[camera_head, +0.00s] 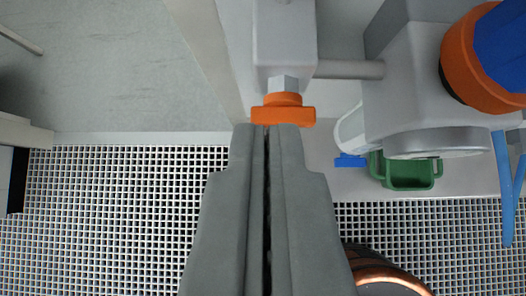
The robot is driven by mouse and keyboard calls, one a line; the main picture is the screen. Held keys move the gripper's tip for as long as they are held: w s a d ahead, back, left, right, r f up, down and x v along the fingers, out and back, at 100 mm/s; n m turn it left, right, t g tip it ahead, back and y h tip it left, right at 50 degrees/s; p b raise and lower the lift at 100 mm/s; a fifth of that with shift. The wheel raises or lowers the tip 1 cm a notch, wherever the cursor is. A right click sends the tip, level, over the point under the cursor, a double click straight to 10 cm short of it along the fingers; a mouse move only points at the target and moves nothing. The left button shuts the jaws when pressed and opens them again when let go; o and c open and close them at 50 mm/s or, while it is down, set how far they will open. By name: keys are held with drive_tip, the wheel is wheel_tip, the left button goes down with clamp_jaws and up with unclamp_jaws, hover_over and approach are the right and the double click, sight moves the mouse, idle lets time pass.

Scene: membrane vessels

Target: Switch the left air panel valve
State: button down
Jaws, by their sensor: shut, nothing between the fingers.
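An orange valve handle (283,112) sits on a metal stem under a light grey block (285,35) at the top middle of the head camera view. My gripper (268,130) comes up from the bottom of the picture with its two grey fingers together. Its fingertips overlap the lower edge of the orange handle in the picture. I cannot tell whether they touch it. Nothing shows between the fingers. Part of the handle's lower edge is hidden behind the fingertips.
A grey unit (415,85) with an orange and blue knob (490,60) stands at the right, joined by a pipe (348,69). A green container (408,172) and blue strap (505,190) are below it. A copper-rimmed round object (385,275) shows at the bottom right. Grating (120,215) lies at the left.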

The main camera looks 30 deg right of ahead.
hover_over(266, 100)
drive_tip(key=s+a, duration=0.1)
drive_tip(key=s, duration=0.1)
wheel_tip(266, 100, down, 4)
drive_tip(key=f, duration=0.1)
drive_tip(key=shift+s+a+f, duration=0.1)
drive_tip(key=shift+f, duration=0.65)
drive_tip(key=shift+s+a+f, duration=0.1)
drive_tip(key=shift+f, duration=0.65)
